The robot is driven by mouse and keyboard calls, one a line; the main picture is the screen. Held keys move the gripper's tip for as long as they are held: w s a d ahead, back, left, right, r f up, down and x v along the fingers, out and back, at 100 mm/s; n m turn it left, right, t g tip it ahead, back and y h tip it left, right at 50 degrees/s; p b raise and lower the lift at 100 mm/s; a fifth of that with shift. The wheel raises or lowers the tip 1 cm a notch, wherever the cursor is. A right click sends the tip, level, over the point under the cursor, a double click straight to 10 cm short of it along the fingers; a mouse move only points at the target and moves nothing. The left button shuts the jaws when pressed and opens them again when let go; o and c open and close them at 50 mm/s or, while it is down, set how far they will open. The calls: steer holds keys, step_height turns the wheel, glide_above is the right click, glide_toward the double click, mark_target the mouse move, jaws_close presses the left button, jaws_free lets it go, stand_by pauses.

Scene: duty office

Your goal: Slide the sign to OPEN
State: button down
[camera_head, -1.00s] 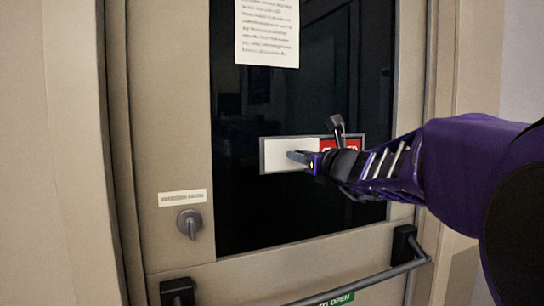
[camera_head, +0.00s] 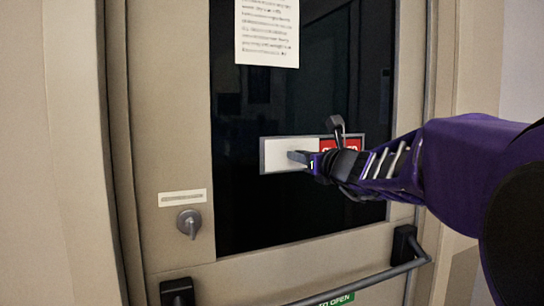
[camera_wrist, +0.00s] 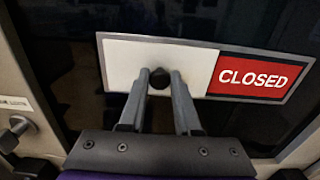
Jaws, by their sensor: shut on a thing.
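The sliding sign is mounted on the door's dark glass. Its white cover panel (camera_head: 278,156) fills the left part of a grey frame, and this panel also shows in the wrist view (camera_wrist: 122,62). The red part (camera_wrist: 260,76) on the right reads CLOSED; in the head view (camera_head: 328,145) my arm partly hides it. No OPEN wording shows on the sign. My gripper (camera_head: 300,158) is shut on the knob, with one finger on each side in the wrist view (camera_wrist: 160,84).
A printed paper (camera_head: 267,32) hangs on the glass above. A round lock knob (camera_head: 189,222) and a label strip (camera_head: 182,197) are on the door's left. A push bar (camera_head: 370,272) crosses below, near a green sticker (camera_head: 337,298). My arm comes in from the right.

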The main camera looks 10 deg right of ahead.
stand_by(0.4)
steer(key=w+d+p, duration=0.2)
steer(key=d, duration=0.5)
steer(key=w+d+p, duration=0.1)
steer(key=w+d, duration=0.1)
steer(key=d, duration=0.5)
steer(key=shift+w+d+p, duration=0.35)
steer(key=shift+d+p, duration=0.05)
steer(key=shift+r, duration=0.1)
steer(key=c, duration=0.6)
jaws_free()
steer(key=shift+w+d, duration=0.1)
steer(key=shift+d, duration=0.05)
steer(key=shift+c, duration=0.2)
